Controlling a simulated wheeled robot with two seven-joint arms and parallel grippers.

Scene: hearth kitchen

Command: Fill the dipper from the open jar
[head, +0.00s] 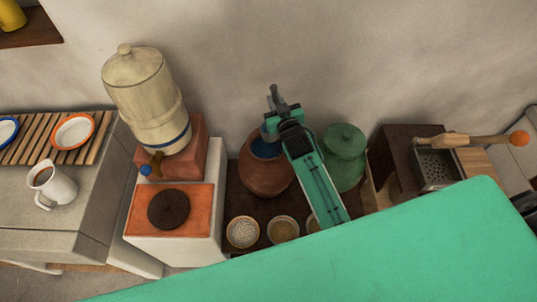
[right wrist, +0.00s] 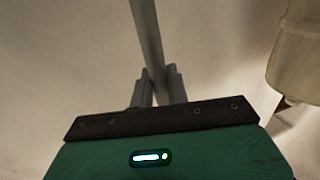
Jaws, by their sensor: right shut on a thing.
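The open jar (head: 262,178) is a round terracotta pot with a dark blue inside, standing against the wall in the head view. My right gripper (head: 274,102) is over its back right rim. In the right wrist view the gripper (right wrist: 160,88) is shut on a grey rod (right wrist: 146,32), which looks like the dipper's handle. The dipper's cup does not show in either view, so I cannot tell whether it is inside the jar or what it holds. My right arm covers part of the jar's right side. My left gripper is not in view.
A green lidded jar (head: 345,172) stands close right of my arm. Left are a cream water dispenser (head: 145,95), also in the right wrist view (right wrist: 303,55), and a dark disc (head: 168,209) on orange tile. Small bowls (head: 243,232) stand in front. A grater box (head: 436,168) is right.

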